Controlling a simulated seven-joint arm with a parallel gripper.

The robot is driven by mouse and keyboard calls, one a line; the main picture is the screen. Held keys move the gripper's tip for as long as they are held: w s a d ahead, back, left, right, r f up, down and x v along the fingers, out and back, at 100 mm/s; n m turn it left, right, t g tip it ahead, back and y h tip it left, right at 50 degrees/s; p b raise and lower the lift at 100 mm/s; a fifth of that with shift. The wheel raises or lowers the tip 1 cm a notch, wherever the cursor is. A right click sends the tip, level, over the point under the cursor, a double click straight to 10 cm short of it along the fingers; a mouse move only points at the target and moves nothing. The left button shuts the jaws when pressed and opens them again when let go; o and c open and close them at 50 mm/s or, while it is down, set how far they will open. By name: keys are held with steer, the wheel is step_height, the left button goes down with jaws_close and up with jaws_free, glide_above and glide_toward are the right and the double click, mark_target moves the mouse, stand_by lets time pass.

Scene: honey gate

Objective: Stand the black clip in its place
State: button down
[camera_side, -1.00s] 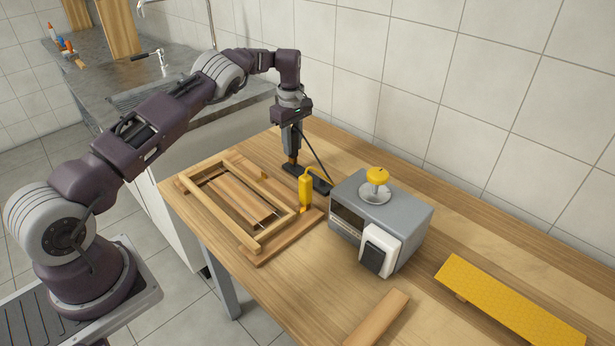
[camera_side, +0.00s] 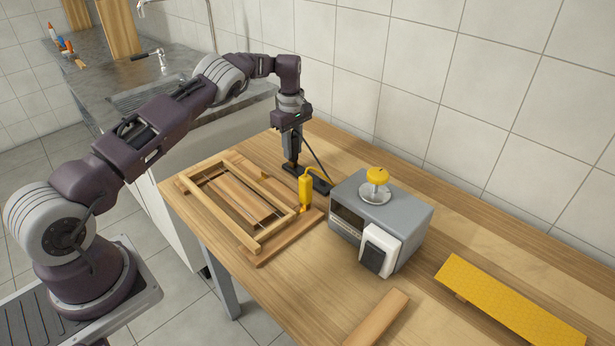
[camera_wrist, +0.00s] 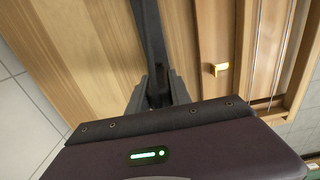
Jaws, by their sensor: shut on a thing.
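A wooden frame (camera_side: 252,243) lies to the left. A grey box (camera_side: 410,215) with a yellow knob (camera_side: 377,175) stands to the right. A yellow panel (camera_side: 510,300) and a wooden bar (camera_side: 378,318) lie further right.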

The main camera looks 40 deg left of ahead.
jaws_free()
stand_by(1.2)
